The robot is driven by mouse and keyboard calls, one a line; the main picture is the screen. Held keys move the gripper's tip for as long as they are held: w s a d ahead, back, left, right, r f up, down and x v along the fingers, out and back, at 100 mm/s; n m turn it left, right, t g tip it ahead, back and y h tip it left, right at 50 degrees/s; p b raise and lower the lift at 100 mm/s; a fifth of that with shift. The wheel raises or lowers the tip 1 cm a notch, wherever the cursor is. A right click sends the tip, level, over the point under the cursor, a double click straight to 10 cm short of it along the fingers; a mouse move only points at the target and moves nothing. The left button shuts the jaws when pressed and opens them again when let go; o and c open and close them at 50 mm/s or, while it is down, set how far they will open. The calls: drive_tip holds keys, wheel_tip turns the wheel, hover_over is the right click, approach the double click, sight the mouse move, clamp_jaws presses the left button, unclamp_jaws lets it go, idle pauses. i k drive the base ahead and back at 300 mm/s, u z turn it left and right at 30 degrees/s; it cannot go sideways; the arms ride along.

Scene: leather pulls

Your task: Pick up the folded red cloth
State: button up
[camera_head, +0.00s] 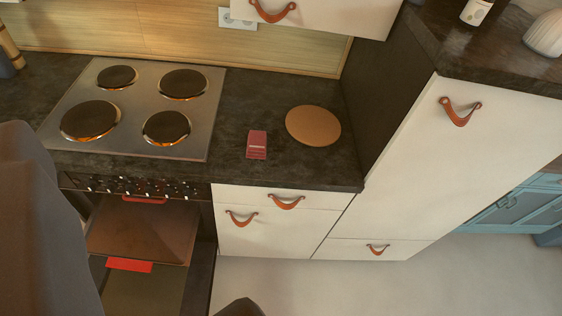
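A small folded red cloth (257,144) lies on the dark countertop, between the cooktop and a round brown board. It looks like a compact rectangle with a pale mark across its middle. Dark grey parts of my own body fill the left edge and show at the bottom edge; the small dark tip at the bottom may be part of my gripper (240,308). My fingertips are not clearly seen, and no part of me touches the cloth. Nothing covers the cloth.
A cooktop with round dark plates (166,127) sits left of the cloth. The round board (313,126) lies close on its right. A tall white cabinet (440,150) rises further right. White drawers with leather pulls (286,202) are below. An oven (140,230) is at lower left.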

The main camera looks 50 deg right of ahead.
sight(256, 142)
drive_tip(key=z, duration=0.05)
drive_tip(key=k, duration=0.45)
drive_tip(key=z, duration=0.75)
drive_tip(key=i, duration=1)
drive_tip(key=u, duration=0.05)
drive_tip(key=k, duration=0.55)
drive_tip(key=z, duration=0.45)
drive_tip(key=i, duration=0.45)
drive_tip(key=z, duration=0.5)
drive_tip(key=i, duration=1.1)
drive_tip(key=u, duration=0.25)
